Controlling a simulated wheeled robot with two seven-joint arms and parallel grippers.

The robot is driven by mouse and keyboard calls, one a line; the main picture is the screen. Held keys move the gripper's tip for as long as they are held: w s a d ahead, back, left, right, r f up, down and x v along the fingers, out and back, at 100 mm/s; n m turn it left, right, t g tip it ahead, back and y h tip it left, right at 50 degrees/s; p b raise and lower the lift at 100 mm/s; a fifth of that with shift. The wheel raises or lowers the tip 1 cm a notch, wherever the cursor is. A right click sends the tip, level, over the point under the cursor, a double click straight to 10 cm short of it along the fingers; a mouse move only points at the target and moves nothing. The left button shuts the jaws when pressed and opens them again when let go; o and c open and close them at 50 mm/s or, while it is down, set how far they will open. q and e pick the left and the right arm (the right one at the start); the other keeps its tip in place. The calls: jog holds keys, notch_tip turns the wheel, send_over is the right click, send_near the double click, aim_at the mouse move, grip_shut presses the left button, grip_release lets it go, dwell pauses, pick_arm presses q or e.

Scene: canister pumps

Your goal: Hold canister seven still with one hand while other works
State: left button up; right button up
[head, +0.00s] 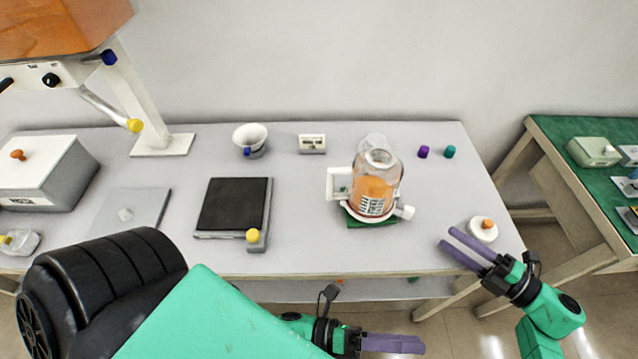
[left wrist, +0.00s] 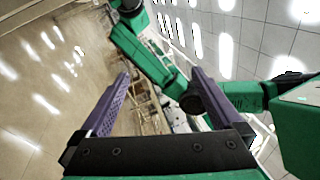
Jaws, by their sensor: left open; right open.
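A clear canister (head: 376,186) with orange contents and a printed label stands upright on a small green mat (head: 383,222) right of the table's middle. It has a white handle on its left and a white spout at its lower right. I cannot read a number on it. A white lid with an orange knob (head: 483,229) lies near the table's right edge. My right gripper (head: 463,246) is open and empty beside the lid, apart from the canister. My left gripper (head: 392,343) is low in front of the table edge; the left wrist view (left wrist: 160,75) shows its fingers apart and empty.
A black-topped plate (head: 233,205) with a yellow knob, a white bowl (head: 250,137), a small white block (head: 312,143) and purple and teal pieces (head: 424,151) are on the table. A green-topped table (head: 560,130) stands to the right.

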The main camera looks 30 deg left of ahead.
pick_arm(q)
notch_tip(320, 180, up, 6)
jog(key=s+r+m+g+h, duration=0.1)
jog(key=s+m+g+h, duration=0.15)
jog(key=m+g, duration=0.7)
jog(key=n+t+y, duration=0.1)
jog(key=t+y, duration=1.1)
jog(key=t, duration=0.4)
send_near(368, 163)
jog(key=x, duration=1.2)
jog(key=shift+w+d, duration=0.2)
jog(key=shift+w, duration=0.1)
